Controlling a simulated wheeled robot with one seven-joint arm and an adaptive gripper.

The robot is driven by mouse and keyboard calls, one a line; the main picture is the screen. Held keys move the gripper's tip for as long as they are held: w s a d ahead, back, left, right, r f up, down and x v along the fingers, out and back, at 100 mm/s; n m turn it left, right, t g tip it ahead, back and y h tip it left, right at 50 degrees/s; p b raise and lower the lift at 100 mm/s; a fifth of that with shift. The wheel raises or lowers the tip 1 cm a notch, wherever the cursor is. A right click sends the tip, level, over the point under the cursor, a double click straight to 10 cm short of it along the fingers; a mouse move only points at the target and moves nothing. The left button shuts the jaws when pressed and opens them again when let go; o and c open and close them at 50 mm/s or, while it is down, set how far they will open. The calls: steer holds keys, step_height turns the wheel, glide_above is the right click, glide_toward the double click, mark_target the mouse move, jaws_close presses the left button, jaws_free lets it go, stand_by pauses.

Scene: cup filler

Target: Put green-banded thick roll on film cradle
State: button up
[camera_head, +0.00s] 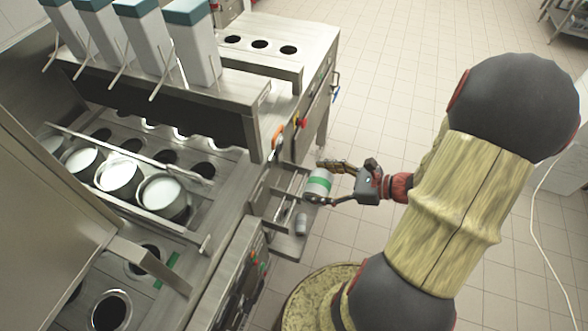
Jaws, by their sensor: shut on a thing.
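The green-banded thick roll (317,190) is a short pale cylinder with a green band around its middle. My gripper (316,181) is shut on it, with one dark finger at its upper side and one at its lower side. The roll is held tilted at the right side of the machine. The film cradle appears to be the small metal rack with thin rods (290,183), just left of the roll. I cannot tell whether the roll touches it.
A smaller grey roll (301,223) stands on a metal shelf (287,245) below the held roll. The cup filler machine (225,200) fills the left, with several cups (118,177) and tall dispensers (190,45). Tiled floor (385,100) is clear behind my arm.

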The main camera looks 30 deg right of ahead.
steer(key=shift+w+d+f+b, duration=0.25)
steer(key=shift+w+f+b, duration=0.95)
steer(key=shift+w+f, duration=1.05)
steer(key=shift+w+d+f+b, duration=0.2)
steer(key=shift+w+f+b, duration=0.95)
steer(key=shift+w+f, duration=1.05)
steer(key=shift+w+d+f+b, duration=0.25)
steer(key=shift+w+f+b, duration=0.95)
steer(key=shift+w+f, duration=1.05)
steer(key=shift+w+r, duration=0.25)
steer(key=shift+w, duration=0.05)
steer(key=shift+f, duration=0.15)
steer(key=o, duration=1.3)
steer(key=shift+o, duration=0.7)
